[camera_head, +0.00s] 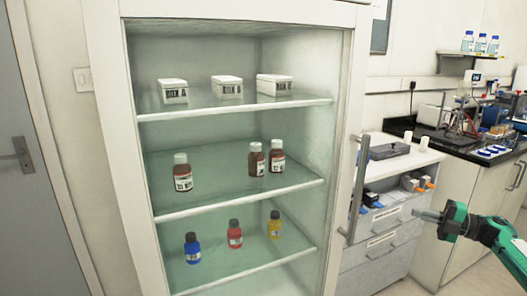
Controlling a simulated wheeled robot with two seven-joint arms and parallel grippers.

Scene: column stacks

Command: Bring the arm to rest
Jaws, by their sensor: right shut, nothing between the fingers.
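My right gripper (428,216) is at the right of the head view, at the end of a green and black arm. It is shut and empty, and points left toward the cabinet's handle (358,190). It appears in front of the drawer unit (379,255), with no visible contact. My left gripper is not in view.
An open-fronted cabinet (230,197) holds white boxes (227,87) on top, brown bottles (182,172) in the middle, and blue, red and yellow bottles (235,233) below. A lab bench (443,147) with equipment stands at right. A grey door (30,160) is at left.

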